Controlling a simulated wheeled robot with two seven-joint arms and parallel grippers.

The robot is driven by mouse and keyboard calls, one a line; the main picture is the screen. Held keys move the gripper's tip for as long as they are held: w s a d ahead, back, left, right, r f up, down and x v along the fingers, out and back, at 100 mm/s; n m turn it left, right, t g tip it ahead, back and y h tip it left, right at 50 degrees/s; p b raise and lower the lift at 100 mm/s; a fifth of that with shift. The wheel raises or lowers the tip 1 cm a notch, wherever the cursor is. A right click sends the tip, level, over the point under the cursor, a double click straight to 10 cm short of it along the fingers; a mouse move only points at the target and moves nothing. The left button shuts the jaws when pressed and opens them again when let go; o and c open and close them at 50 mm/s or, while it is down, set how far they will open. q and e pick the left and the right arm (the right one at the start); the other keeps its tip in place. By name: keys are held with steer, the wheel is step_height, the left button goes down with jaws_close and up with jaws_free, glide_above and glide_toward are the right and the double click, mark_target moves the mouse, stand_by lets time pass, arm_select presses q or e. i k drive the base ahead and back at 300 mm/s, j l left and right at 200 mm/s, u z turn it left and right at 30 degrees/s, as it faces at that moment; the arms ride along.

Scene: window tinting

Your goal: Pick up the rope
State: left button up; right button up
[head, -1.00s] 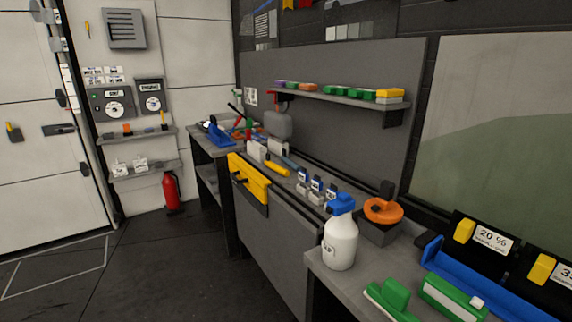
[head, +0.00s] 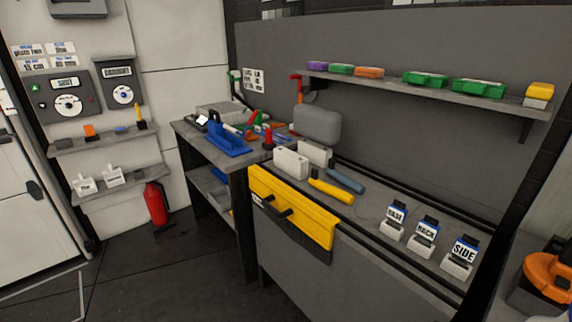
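I cannot make out a rope in the head view. The far bench (head: 180,128) carries a blue tool holder (head: 228,138) and a crowded group of small red, green and orange items that are too small to tell apart. Neither of my grippers is in view.
A wall shelf (head: 430,90) holds coloured blocks. A red fire extinguisher (head: 156,204) stands by the left wall. The dark floor (head: 150,275) in front is clear.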

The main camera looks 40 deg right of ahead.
mark_target(331, 170)
steer(key=i+j+z, duration=0.1)
steer(key=i+z, duration=0.2)
steer(key=i, duration=0.2)
steer(key=i+j+z, duration=0.3)
steer(key=i, duration=0.2)
steer(key=i+j+z, duration=0.3)
steer(key=i, duration=0.15)
steer(key=l, duration=0.1)
